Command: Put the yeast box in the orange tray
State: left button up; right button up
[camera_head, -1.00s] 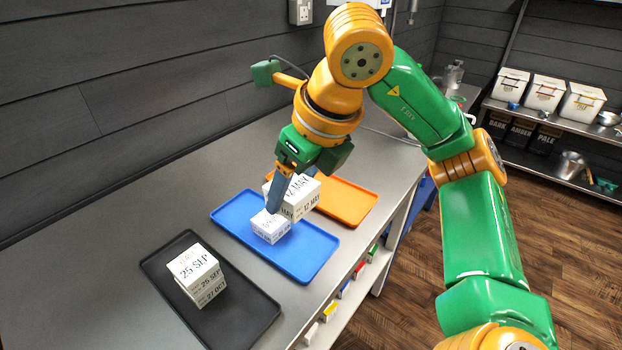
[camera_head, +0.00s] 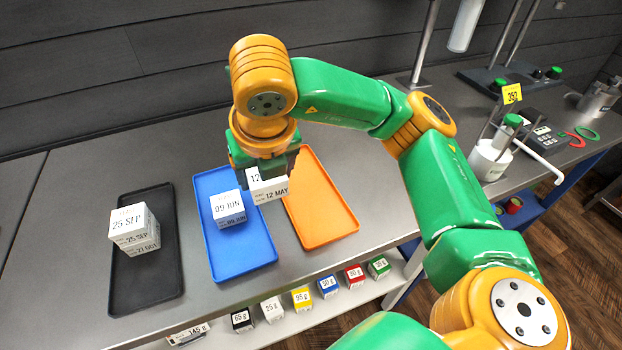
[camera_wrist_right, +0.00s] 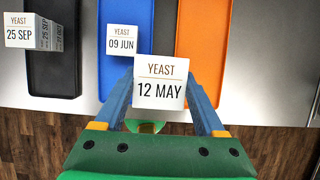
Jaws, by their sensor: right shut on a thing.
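My right gripper (camera_head: 264,168) is shut on a white yeast box marked 12 MAY (camera_head: 270,190); the box also shows between the blue fingers in the right wrist view (camera_wrist_right: 161,82). The box is held up, and in the head view it appears across the gap between the blue tray (camera_head: 240,258) and the orange tray (camera_head: 322,212). The orange tray is empty in its visible part; the arm and box hide its upper left. A yeast box marked 09 JUN (camera_head: 228,208) stands in the blue tray. My left gripper is not in view.
A black tray (camera_head: 148,290) at the left holds stacked boxes, the top one marked 25 SEP (camera_head: 130,224). Several small labelled weights, one yellow (camera_head: 302,298), stand on a shelf below the counter's front edge. A white jug (camera_head: 492,158) stands right of the orange tray.

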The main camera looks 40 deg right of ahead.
send_near(305, 186)
jog(key=w+a+r, duration=0.1)
jog(key=a, duration=0.1)
jog(key=d+f, duration=0.1)
jog(key=w+d+f+p, duration=0.1)
jog(key=f, duration=0.1)
jog(key=shift+d+f, duration=0.15)
jog(key=shift+d, duration=0.25)
notch_tip(305, 186, down, 3)
jog(key=shift+w+a+r+p, duration=0.1)
jog(key=shift+a+r+p, duration=0.1)
jog(key=shift+p, duration=0.65)
jog(key=shift+f, duration=0.3)
jog(key=shift+f+b, duration=0.15)
jog(key=shift+b, duration=0.2)
jog(key=o, duration=1.4)
